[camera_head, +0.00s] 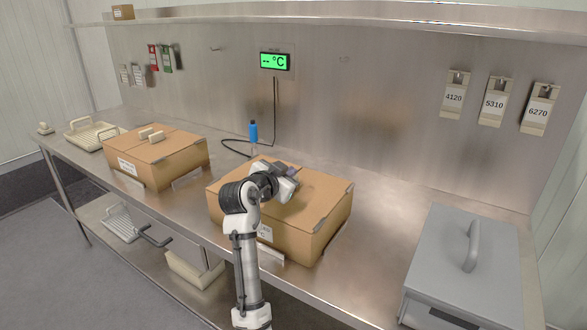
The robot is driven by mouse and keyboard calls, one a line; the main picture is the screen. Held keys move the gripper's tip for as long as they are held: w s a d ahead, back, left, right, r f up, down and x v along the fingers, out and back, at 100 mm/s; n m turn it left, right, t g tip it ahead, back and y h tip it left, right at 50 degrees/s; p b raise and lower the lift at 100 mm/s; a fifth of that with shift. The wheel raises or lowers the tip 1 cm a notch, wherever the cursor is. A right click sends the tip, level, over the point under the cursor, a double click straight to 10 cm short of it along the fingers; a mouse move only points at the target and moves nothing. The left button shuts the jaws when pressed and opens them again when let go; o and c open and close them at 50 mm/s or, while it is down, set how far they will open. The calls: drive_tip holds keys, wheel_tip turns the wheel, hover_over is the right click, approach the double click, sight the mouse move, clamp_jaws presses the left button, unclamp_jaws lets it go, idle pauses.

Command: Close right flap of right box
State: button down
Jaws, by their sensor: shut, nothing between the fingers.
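The right box (290,241) is a brown cardboard box standing on the steel table at the middle of the view. Its right flap (325,196) appears to lie flat or nearly flat across the top; I cannot tell if it is fully down. My gripper (294,172) is shut and empty, over the middle of the box top, at the left side of the right flap. I cannot tell whether it touches the cardboard. My arm hides the front left part of the box and much of its left flap.
A second cardboard box (160,168) with small light blocks on top stands to the left. A blue-capped bottle (253,133) stands behind. A grey lidded case (462,262) is at the right. Bare table (385,215) lies between the right box and the case.

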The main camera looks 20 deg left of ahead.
drive_tip(key=shift+a+f+n, duration=0.25)
drive_tip(key=shift+f+n, duration=0.05)
drive_tip(key=shift+f, duration=0.25)
idle(0.4)
